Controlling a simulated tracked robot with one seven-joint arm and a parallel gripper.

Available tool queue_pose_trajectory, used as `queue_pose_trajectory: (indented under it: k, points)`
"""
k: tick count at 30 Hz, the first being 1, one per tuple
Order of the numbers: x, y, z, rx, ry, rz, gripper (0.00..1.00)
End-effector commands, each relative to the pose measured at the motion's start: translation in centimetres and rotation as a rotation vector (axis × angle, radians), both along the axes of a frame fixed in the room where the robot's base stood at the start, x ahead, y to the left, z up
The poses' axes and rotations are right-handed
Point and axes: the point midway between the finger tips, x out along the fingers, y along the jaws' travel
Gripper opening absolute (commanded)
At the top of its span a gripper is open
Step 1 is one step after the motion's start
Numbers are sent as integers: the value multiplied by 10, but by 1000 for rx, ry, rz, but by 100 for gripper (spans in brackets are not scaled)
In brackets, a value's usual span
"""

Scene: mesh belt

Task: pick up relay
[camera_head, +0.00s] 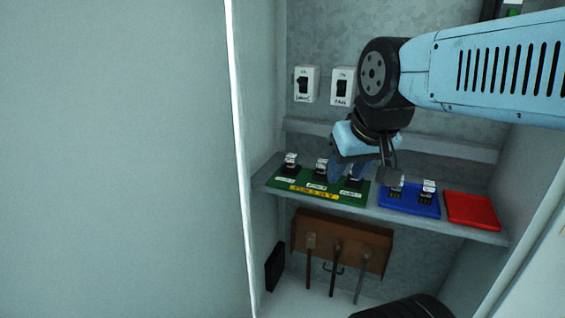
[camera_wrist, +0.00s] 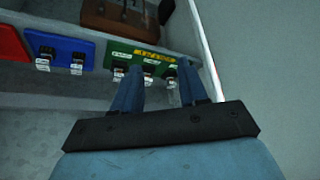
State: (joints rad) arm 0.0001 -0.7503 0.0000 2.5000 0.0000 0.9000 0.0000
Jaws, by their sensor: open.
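Three small relays stand in a row on a green board (camera_head: 322,192) on the shelf: the left relay (camera_head: 290,163), the middle relay (camera_head: 321,168) and the right relay (camera_head: 354,179). A blue board (camera_head: 408,204) holds two more relays, one (camera_head: 396,189) left and one (camera_head: 428,189) right. In the wrist view the middle relay (camera_wrist: 148,77) and another relay (camera_wrist: 170,77) show between the blue fingers. In the head view the fingers partly cover the green board.
An empty red board (camera_head: 471,210) lies at the shelf's right end. Two switches (camera_head: 306,84) are on the back wall. A brown rack (camera_head: 340,240) with hanging tools is below the shelf (camera_head: 385,215). A pale panel (camera_head: 110,160) fills the left side.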

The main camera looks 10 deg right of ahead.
Motion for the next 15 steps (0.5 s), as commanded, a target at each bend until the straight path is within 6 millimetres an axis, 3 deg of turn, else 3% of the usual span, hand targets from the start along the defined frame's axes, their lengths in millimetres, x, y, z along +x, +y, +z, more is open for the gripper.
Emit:
queue_pose_trajectory:
  k: [4, 8, 12, 15]
  points:
    - [0, 0, 0, 0, 0, 0, 43]
    - [1, -1, -2, -12, 12, 8, 55]
    - [6, -3, -15, -91, 87, 52, 68]
    - [12, -12, -31, -199, 179, 120, 68]
